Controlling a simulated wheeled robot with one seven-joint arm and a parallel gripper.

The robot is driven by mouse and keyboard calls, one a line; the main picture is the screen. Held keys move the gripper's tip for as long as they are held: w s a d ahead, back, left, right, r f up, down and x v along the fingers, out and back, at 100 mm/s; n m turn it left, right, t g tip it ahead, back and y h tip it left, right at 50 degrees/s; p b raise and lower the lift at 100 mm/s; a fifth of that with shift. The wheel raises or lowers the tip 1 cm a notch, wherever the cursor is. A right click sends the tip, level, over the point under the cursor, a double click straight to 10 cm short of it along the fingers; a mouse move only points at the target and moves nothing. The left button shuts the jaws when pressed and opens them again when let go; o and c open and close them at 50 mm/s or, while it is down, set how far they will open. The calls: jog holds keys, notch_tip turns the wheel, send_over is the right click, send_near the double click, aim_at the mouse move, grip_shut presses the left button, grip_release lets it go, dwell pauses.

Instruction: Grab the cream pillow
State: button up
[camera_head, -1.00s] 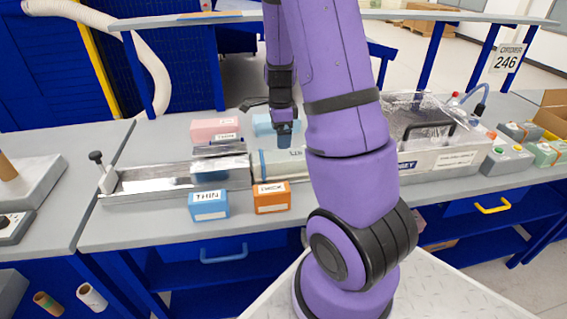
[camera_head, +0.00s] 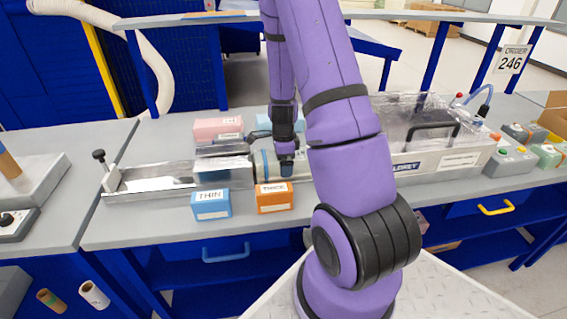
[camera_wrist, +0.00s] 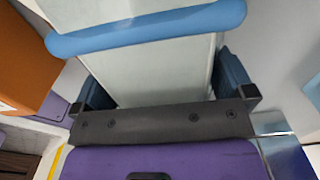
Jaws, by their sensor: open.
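The pale cream pillow, with a light blue band across it, fills the middle of the wrist view (camera_wrist: 155,75). In the head view it shows as a pale strip (camera_head: 301,168) on the bench, partly hidden behind my arm. My gripper (camera_head: 287,171) is low over it, pointing down. In the wrist view my blue fingers (camera_wrist: 163,84) are open, one on each side of the pillow. The right finger is very close to its side; I cannot tell whether either touches.
An orange box (camera_head: 274,198) and a blue "THIN" box (camera_head: 211,205) stand in front. A metal tray (camera_head: 155,183) lies to the left, a pink box (camera_head: 218,128) behind.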

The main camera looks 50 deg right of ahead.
jog(key=shift+f, duration=0.15)
jog(key=c, duration=0.5)
jog(key=shift+c, duration=0.2)
